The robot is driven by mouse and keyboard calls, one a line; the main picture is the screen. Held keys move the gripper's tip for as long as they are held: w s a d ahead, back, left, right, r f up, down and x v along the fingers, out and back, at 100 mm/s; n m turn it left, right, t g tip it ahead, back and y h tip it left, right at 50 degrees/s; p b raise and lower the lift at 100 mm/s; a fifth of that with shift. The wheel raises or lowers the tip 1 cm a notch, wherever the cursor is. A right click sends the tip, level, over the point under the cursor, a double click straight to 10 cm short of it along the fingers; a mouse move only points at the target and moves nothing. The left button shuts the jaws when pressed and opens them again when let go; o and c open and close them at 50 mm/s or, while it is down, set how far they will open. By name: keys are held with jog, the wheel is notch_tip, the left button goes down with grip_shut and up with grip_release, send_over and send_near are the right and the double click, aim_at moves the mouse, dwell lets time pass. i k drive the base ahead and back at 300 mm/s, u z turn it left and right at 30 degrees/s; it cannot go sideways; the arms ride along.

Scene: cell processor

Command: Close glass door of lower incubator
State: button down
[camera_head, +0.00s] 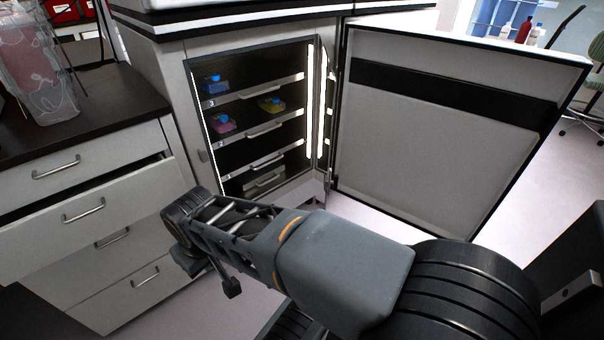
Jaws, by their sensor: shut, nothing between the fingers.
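The lower incubator (182,98) stands in the middle with its interior exposed. Its thick outer door (420,150) is swung wide open to the right. A narrow glass panel with bright streaks (321,105) shows nearly edge-on at the opening's right side; it appears to be the glass door, standing open. My arm reaches in from the lower right. My gripper (187,222) is at its far left end, in front of the incubator's lower left corner and apart from the glass door. It is shut and empty; its fingertips are hard to make out.
Shelves inside hold blue (215,86), pink (222,122) and yellow (271,104) flasks. A drawer cabinet (85,185) with a dark top stands close on the left, its upper drawer slightly open. Pale floor shows below the outer door. A chair (590,85) stands far right.

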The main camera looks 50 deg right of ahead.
aim_at(327, 78)
jog(key=u, duration=1.1)
jog(key=k, duration=0.9)
jog(key=z, duration=1.75)
